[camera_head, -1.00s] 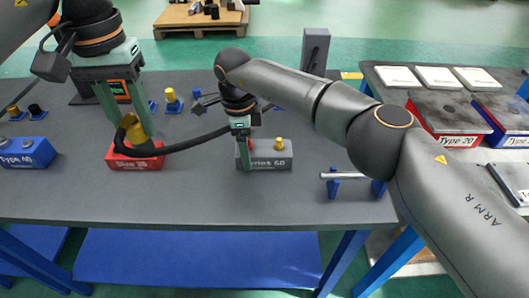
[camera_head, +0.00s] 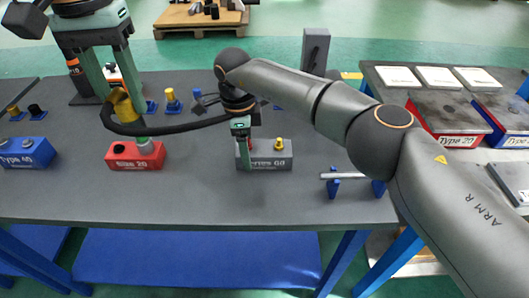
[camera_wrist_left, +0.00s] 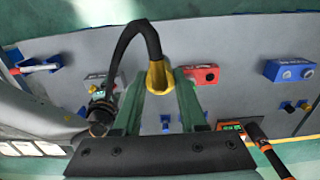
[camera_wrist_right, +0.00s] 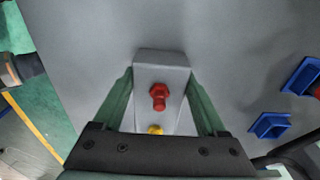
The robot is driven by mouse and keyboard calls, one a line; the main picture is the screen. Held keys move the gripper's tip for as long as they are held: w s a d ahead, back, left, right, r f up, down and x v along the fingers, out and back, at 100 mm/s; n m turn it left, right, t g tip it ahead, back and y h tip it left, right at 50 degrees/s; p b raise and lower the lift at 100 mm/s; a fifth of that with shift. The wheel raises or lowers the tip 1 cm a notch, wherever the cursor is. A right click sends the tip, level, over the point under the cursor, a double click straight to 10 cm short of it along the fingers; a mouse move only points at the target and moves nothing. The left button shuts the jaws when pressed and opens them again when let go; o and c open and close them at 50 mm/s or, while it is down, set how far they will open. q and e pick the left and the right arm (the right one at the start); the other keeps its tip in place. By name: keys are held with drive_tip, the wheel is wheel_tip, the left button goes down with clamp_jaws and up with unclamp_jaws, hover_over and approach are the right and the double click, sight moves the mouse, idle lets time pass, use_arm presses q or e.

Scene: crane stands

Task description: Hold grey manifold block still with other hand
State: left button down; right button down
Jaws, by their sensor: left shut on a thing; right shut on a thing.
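The grey manifold block (camera_head: 272,163), labelled Series 60, stands on the table with a red hex fitting (camera_wrist_right: 158,95) and a yellow one (camera_head: 279,144) on top. My right gripper (camera_head: 243,155) is shut on this block from above, its fingers along both sides in the right wrist view. My left gripper (camera_head: 122,104) is shut on the yellow end fitting (camera_wrist_left: 160,78) of a black hose (camera_head: 185,127), held above the red block (camera_head: 122,161) labelled Size 20. A grey port (camera_head: 146,147) shows on the red block's top. The hose's other end is hidden near my right gripper.
A blue block (camera_head: 27,155), labelled Type 40, stands at the left. Several small blue holders with fittings stand behind. A metal rod (camera_head: 343,176) rests on blue supports at the right front. The table between the red and grey blocks is clear.

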use_arm(q)
drive_tip(key=shift+r, duration=0.25)
drive_tip(key=shift+r, duration=1.95)
use_arm(e)
unclamp_jaws()
use_arm(q)
wheel_tip(320, 180, up, 4)
drive_tip(key=p, duration=0.5)
use_arm(e)
wheel_tip(320, 180, up, 17)
drive_tip(key=shift+a+r, duration=0.15)
drive_tip(key=shift+a, duration=0.3)
